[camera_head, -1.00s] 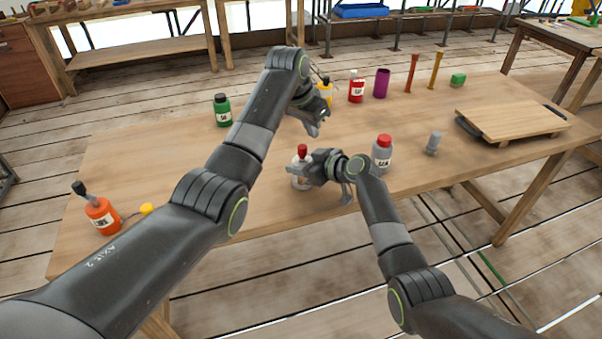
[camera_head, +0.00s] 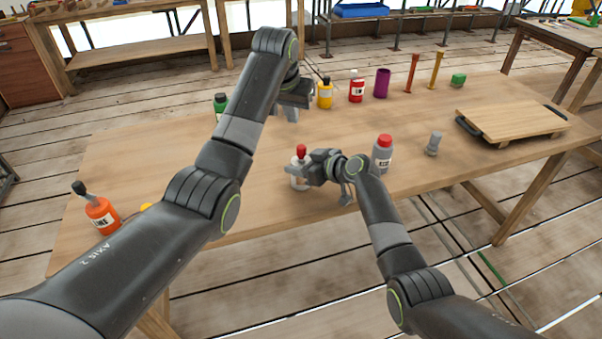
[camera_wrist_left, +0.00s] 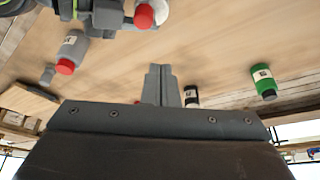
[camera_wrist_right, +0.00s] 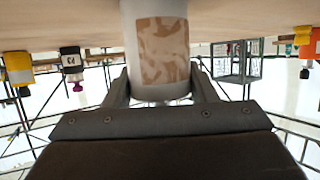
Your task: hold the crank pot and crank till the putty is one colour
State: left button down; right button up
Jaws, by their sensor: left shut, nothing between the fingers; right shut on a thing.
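The crank pot (camera_head: 297,184) is a small white pot with a red crank knob (camera_head: 300,149) on top, upright near the table's front edge. My right gripper (camera_head: 310,172) is shut on its side. In the right wrist view the pot (camera_wrist_right: 160,10) stands between the fingers, and its window (camera_wrist_right: 162,50) shows putty mottled in two tones, tan and brown. My left gripper (camera_head: 288,108) is shut and empty, above the table behind the pot and apart from it. In the left wrist view its closed fingers (camera_wrist_left: 160,85) show, with the red knob (camera_wrist_left: 145,16) at the top edge.
A grey bottle with a red cap (camera_head: 382,157) stands right of my right gripper. Green (camera_head: 221,104), yellow (camera_head: 325,95) and red (camera_head: 357,88) bottles stand behind. An orange bottle (camera_head: 102,214) is at the left. A wooden board (camera_head: 512,122) lies at the right.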

pick_arm(q)
jog(key=a+n, duration=0.1)
pick_arm(e)
jog(key=shift+r, duration=0.1)
pick_arm(q)
send_over(292, 163)
jog(key=a, duration=0.1)
notch_tip(292, 163, down, 6)
dwell(0.3)
jog(key=shift+w+a+f, duration=0.1)
jog(key=shift+f, duration=0.05)
dwell(1.9)
jog(key=shift+f, duration=1.3)
jog(key=shift+d, duration=0.6)
